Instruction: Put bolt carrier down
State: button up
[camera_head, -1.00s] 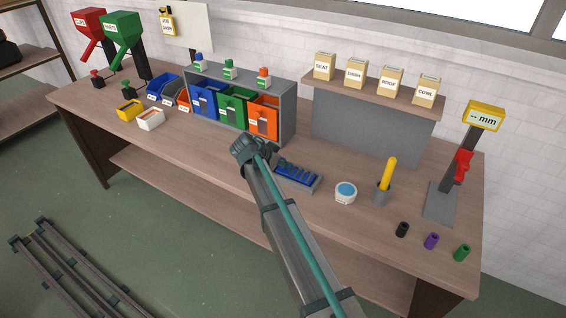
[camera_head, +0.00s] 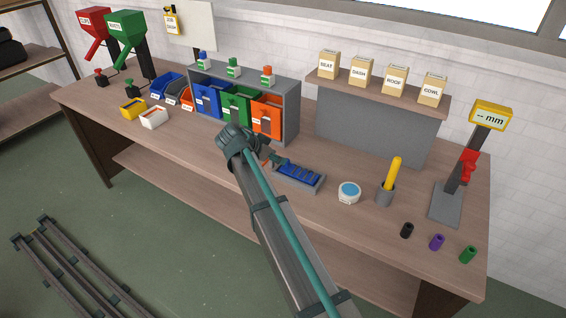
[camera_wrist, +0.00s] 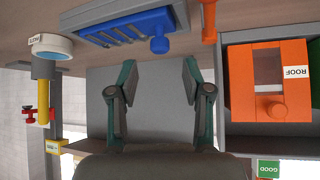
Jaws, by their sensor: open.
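The bolt carrier, a blue slotted tray in a grey frame (camera_head: 298,179), sits on the workbench right of my gripper (camera_head: 270,150) in the head view. In the wrist view the bolt carrier (camera_wrist: 120,30) lies at the top, with a round blue knob (camera_wrist: 160,45) on its near side. My gripper (camera_wrist: 157,72) is open there, with nothing between its two fingers. The fingertips appear apart from the knob. My arm hides part of the bench in the head view.
A grey rack with blue, green and orange bins (camera_head: 266,113) stands behind and left of my gripper. A round white container with a blue top (camera_head: 349,192) and a grey cup with a yellow tool (camera_head: 385,197) stand to the right. The bench front between carrier and container is clear.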

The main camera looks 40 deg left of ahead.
jog(key=shift+b+v, duration=0.45)
jog(key=shift+v, duration=2.05)
